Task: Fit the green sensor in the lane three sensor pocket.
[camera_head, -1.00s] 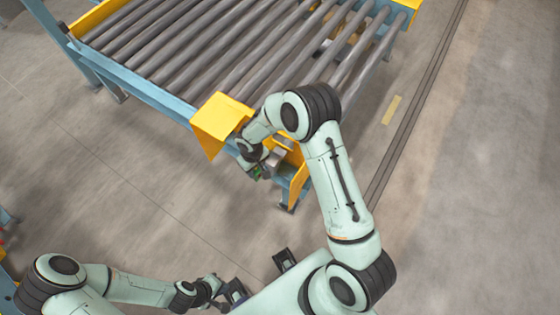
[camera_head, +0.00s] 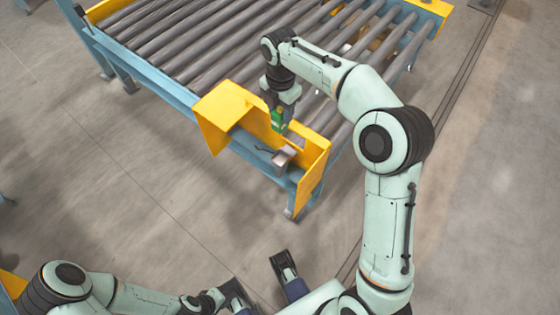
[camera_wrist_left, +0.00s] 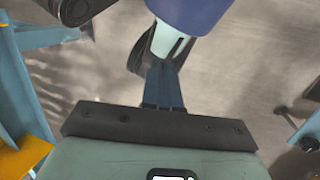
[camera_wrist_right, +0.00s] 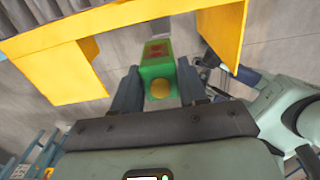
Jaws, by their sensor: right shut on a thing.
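The green sensor (camera_head: 278,118) is held in my right gripper (camera_head: 281,106), above the yellow end guard of the roller conveyor. In the right wrist view the green sensor (camera_wrist_right: 158,70) sits between the two fingers (camera_wrist_right: 159,90), with a yellow round part facing the camera and a reddish patch on its far end. A grey metal bracket (camera_head: 284,156) stands at the conveyor end below and apart from the sensor; I cannot tell whether it is the lane three pocket. My left gripper (camera_wrist_left: 163,88) has its fingers together and nothing between them, low near my body.
The roller conveyor (camera_head: 215,45) has a blue frame and yellow end guards (camera_head: 222,110). The guards stand up on both sides of the bracket. A brownish object (camera_head: 375,42) lies beyond or between the rollers at the right. Open floor (camera_head: 130,190) lies left of the conveyor end.

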